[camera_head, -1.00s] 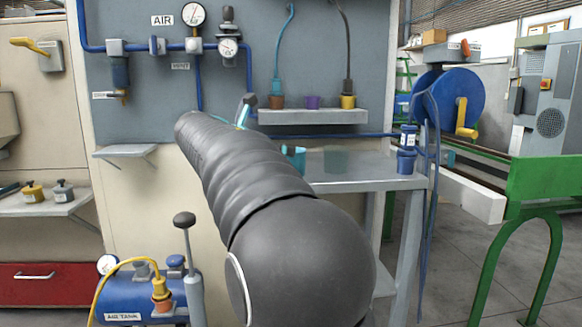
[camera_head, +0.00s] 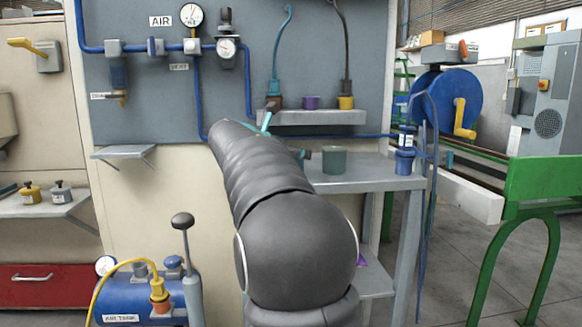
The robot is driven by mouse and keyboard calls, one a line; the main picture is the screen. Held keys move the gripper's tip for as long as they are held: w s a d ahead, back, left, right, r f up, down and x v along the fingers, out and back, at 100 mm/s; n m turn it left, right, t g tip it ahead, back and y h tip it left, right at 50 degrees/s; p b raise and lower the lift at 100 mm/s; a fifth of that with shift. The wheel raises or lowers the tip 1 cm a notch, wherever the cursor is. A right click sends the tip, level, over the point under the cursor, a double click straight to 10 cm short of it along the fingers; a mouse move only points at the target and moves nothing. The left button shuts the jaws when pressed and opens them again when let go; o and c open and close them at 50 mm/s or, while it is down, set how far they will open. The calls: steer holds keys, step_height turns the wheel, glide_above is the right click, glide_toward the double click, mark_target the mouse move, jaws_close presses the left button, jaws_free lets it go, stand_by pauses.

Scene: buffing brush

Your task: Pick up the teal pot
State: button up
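The teal pot (camera_head: 334,160), a dull green-teal cup shape, stands upright on the grey bench top, right of my arm's far end. My gripper (camera_head: 287,131) is at the far end of my dark arm and mostly hidden behind it. One teal finger with a dark tip shows above the arm, and another teal piece with a dark tip shows lower right, close to the pot's left side in the picture. The two tips are well apart and nothing shows between them. I cannot tell the depth gap to the pot.
The grey bench (camera_head: 375,180) also holds a blue container (camera_head: 404,162) at its right end. Above it, a wall shelf (camera_head: 312,118) carries brown, purple and yellow pots. A small empty shelf (camera_head: 124,152) is at left. Blue hoses hang beside the bench's right edge.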

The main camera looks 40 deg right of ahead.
steer(key=c, duration=1)
steer(key=shift+r, duration=0.1)
